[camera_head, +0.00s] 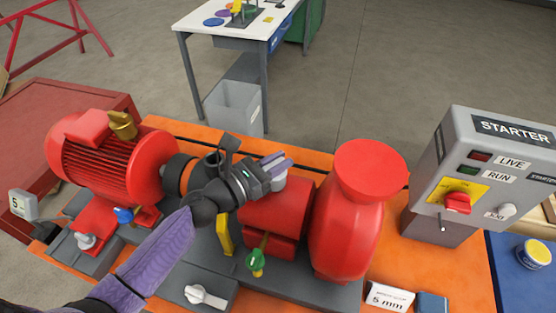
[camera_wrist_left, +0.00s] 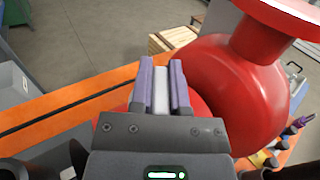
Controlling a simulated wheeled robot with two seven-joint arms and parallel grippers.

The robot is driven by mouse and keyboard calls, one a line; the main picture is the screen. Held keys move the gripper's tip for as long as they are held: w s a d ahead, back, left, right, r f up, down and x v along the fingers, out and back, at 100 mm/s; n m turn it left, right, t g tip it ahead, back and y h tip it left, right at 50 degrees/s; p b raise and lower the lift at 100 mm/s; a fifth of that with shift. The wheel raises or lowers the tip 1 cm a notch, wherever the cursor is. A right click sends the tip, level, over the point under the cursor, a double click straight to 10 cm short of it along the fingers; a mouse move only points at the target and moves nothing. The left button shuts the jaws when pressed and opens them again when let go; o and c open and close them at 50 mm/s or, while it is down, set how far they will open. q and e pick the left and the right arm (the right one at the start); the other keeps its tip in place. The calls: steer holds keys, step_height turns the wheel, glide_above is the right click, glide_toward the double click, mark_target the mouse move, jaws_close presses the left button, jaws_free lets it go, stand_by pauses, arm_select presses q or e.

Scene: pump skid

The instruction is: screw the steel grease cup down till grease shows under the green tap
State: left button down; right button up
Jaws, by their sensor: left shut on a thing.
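The steel grease cup (camera_head: 279,182) sits on top of the red bearing housing in the middle of the skid. My left gripper (camera_head: 276,163) is over it, with its purple fingers shut on the cup. In the left wrist view the pale grey cup (camera_wrist_left: 161,88) shows between the two fingers (camera_wrist_left: 161,84). The green tap (camera_head: 256,262) is low on the front of the same housing; the area under it is small, and I cannot make out any grease there.
A brass cup (camera_head: 122,125) stands on the red motor (camera_head: 105,165) at left. The red pump casing (camera_head: 352,220) is close on the right of the gripper. The grey starter box (camera_head: 480,160) stands further right.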

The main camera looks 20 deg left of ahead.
arm_select(q)
steer(key=c, duration=0.6)
jaws_free()
steer(key=b+v, duration=0.1)
steer(key=v, duration=0.9)
steer(key=shift+b, duration=0.4)
